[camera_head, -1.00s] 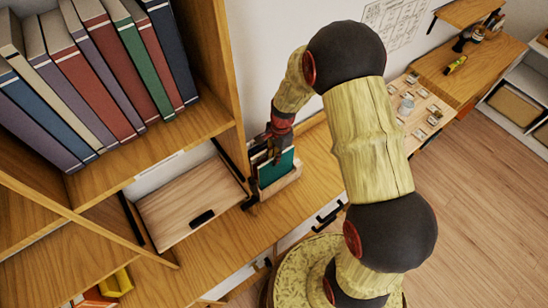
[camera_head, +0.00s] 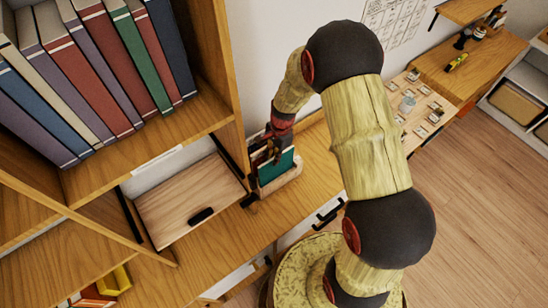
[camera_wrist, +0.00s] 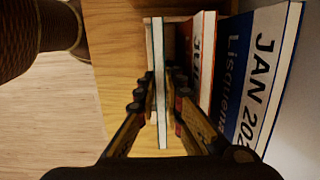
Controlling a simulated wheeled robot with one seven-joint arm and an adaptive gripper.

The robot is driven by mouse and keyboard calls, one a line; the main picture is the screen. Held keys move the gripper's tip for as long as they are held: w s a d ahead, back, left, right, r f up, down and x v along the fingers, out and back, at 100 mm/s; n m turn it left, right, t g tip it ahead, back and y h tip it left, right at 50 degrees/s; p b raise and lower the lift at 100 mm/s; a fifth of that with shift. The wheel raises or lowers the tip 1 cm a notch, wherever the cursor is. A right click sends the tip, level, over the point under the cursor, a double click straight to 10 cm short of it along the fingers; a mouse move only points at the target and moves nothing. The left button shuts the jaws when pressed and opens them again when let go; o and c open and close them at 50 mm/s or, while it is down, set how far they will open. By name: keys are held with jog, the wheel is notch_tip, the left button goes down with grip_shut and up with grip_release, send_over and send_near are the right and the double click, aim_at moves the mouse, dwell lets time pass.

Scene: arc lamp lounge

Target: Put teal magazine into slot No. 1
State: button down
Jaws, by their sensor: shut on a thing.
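The teal magazine (camera_head: 279,168) stands upright in a small wooden holder (camera_head: 290,182) on the wooden counter, beside the tall shelf. My gripper (camera_head: 276,146) is at its upper part. In the wrist view, my gripper (camera_wrist: 161,108) is shut on a thin magazine seen edge-on (camera_wrist: 157,60), with a finger on each side. A red magazine (camera_wrist: 204,60) and a blue magazine marked JAN (camera_wrist: 262,70) stand to its right. The holder's lower inside is hidden, and I cannot read any slot number.
A bookshelf (camera_head: 150,165) with several coloured binders rises at the left. A wooden panel with a dark handle (camera_head: 200,215) lies beside the holder. Farther right along the counter is a board with small items (camera_head: 420,105). The wood floor (camera_head: 480,210) at right is clear.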

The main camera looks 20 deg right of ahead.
jog(key=shift+f+b, duration=0.3)
jog(key=shift+f, duration=0.15)
jog(key=c, duration=1.8)
grip_release()
jog(key=r, duration=0.4)
jog(key=d+r, duration=0.1)
jog(key=r, duration=0.7)
jog(key=shift+w+d, duration=0.2)
jog(key=shift+d, duration=0.15)
